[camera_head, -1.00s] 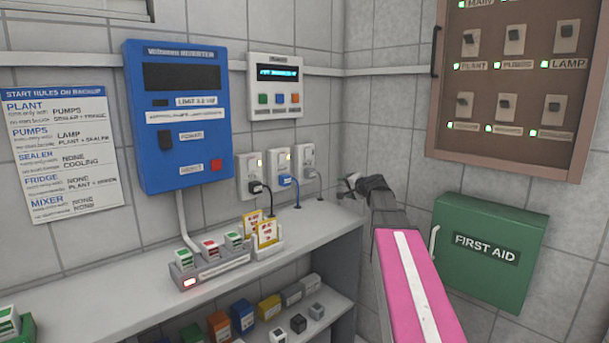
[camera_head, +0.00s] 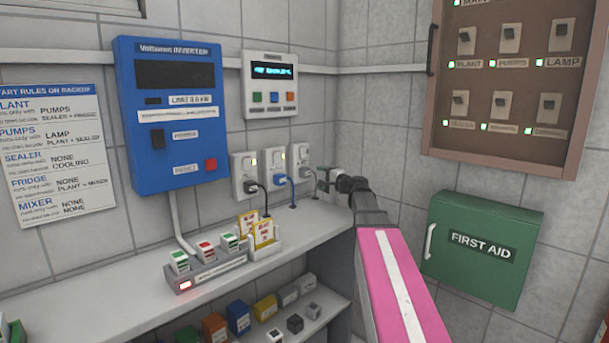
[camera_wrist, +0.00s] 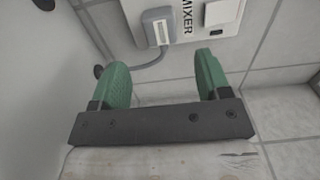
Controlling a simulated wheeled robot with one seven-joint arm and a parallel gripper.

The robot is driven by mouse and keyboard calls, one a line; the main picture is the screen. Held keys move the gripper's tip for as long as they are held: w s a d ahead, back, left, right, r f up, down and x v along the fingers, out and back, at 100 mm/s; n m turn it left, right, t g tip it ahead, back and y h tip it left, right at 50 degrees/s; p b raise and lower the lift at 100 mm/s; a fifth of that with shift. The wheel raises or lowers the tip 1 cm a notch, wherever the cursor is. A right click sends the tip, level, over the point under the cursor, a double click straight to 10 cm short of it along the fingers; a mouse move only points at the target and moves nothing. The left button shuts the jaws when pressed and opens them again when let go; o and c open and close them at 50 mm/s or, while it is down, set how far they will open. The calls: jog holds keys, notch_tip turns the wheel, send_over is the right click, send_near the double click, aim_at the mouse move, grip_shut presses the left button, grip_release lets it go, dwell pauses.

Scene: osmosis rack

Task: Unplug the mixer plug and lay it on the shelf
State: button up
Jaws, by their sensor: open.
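The mixer plug is a grey plug (camera_wrist: 158,28) seated in the white outlet labelled MIXER (camera_wrist: 187,18), with a grey cord curving down to the left. In the head view that rightmost outlet (camera_head: 299,155) is on the wall above the shelf, and its plug (camera_head: 306,175) is small there. My gripper (camera_wrist: 163,68) is open, its two green fingers spread and nothing between them. The plug lies ahead of the gap between the fingers, apart from them. In the head view my gripper (camera_head: 324,181) is just right of the outlet. The grey shelf (camera_head: 110,292) runs below.
Two more outlets with a black plug (camera_head: 251,187) and a blue plug (camera_head: 279,181) are to the left. A card holder (camera_head: 262,250) and a module rack (camera_head: 205,272) stand on the shelf. A green first aid box (camera_head: 484,250) hangs at right.

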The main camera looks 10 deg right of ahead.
aim_at(308, 173)
jog(key=shift+x, duration=4.45)
jog(key=c, duration=1.2)
jog(key=shift+s+d, duration=0.1)
jog(key=shift+s, duration=0.05)
jog(key=shift+v, duration=2.85)
